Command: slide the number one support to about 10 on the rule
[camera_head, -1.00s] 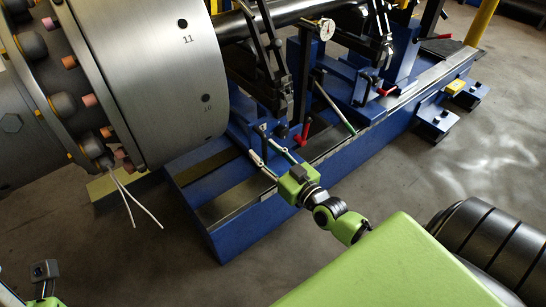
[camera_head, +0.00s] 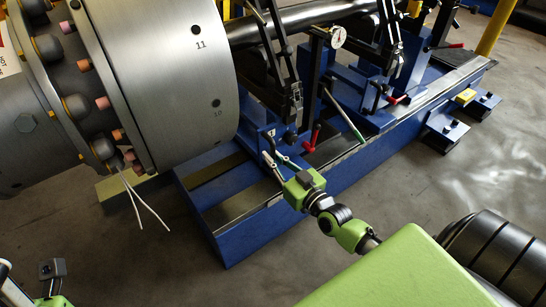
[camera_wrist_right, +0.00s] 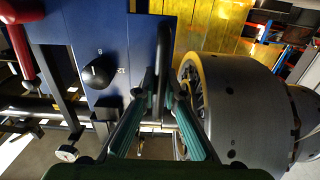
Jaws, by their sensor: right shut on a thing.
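A blue support (camera_head: 258,132) stands on the blue bed (camera_head: 245,235), beside the big steel disc; I take it for the number one support. My right gripper (camera_head: 274,160) is at its near side. In the right wrist view my right gripper (camera_wrist_right: 161,88) is shut around a dark upright handle (camera_wrist_right: 161,60) in front of the support's blue plate (camera_wrist_right: 82,42). A rule may run along the bed's near edge, but I cannot read its marks. My left gripper (camera_head: 22,288) shows only partly at the bottom left, its fingers unclear.
The steel disc (camera_head: 170,85) with numbers 10 and 11 stands close left of the support. A second blue support (camera_head: 362,105) with a red-handled lever (camera_head: 398,99) stands farther along the bed. A dial gauge (camera_head: 337,37) hangs between them.

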